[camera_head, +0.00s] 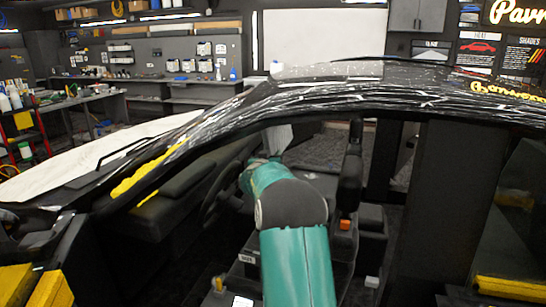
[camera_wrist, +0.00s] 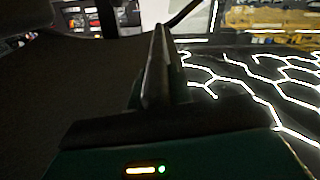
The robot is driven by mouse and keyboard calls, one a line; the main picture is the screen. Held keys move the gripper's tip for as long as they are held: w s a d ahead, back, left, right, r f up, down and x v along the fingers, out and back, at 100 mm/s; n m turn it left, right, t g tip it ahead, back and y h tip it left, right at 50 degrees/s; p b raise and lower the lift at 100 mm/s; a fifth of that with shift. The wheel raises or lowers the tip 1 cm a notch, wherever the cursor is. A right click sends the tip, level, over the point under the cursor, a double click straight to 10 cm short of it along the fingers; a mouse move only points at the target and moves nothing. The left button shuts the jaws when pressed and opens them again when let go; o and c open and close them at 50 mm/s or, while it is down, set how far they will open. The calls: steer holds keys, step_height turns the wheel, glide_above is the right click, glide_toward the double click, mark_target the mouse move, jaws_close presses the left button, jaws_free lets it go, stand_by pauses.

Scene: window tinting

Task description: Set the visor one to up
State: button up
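In the head view, a pale grey flap (camera_head: 279,138) hangs below the front roof edge, above the steering wheel. It looks like the visor in a lowered position, but its lower part is hidden by my arm. My teal arm reaches through the side opening into the car, and its far end is close to this flap. My gripper is hidden there. In the wrist view, my gripper (camera_wrist: 158,62) shows as dark fingers close together with no clear gap. A broad dark surface (camera_wrist: 75,75) fills the left side beside the fingers; I cannot tell whether it is the visor or whether they touch.
The dark car roof (camera_head: 370,78) and slanted windshield pillar (camera_head: 165,160) frame the opening. The steering wheel (camera_head: 218,195) is left of my arm, and a seat (camera_head: 350,180) is to the right. A workbench (camera_head: 205,92) stands in the background.

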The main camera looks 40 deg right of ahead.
jaws_close()
steer(key=shift+s, duration=0.1)
steer(key=s+d+r+n, duration=0.4)
steer(key=s+r+n, duration=0.4)
steer(key=n, duration=0.5)
steer(key=shift+s+d+r, duration=0.2)
steer(key=shift+d+r, duration=0.05)
steer(key=shift+r, duration=0.2)
